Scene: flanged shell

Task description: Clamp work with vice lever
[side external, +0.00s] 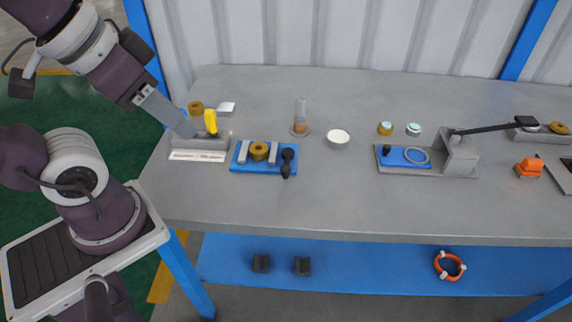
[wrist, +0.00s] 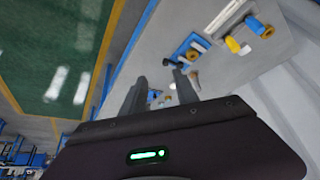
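The vice (side external: 236,164) is a blue base with two pale grey jaws, standing left of centre on the bench in the side view. A brass ring-shaped work (side external: 259,151) sits between the jaws; I cannot tell whether they touch it. The black vice lever (side external: 288,159) stands at the right of the base. My gripper (side external: 188,131) is left of the vice, above a grey block with a yellow handle. In the wrist view its fingers (wrist: 160,77) are apart, with nothing visible held between them. The fingertips overlap the block in the side view, so contact is unclear.
The yellow handle (side external: 210,121) stands close beside my gripper. A brass ring (side external: 196,107), a clear tube (side external: 300,115) and a white bowl (side external: 338,138) are nearby. A grey fixture with a long black arm (side external: 459,155) stands right. The bench front is mostly clear.

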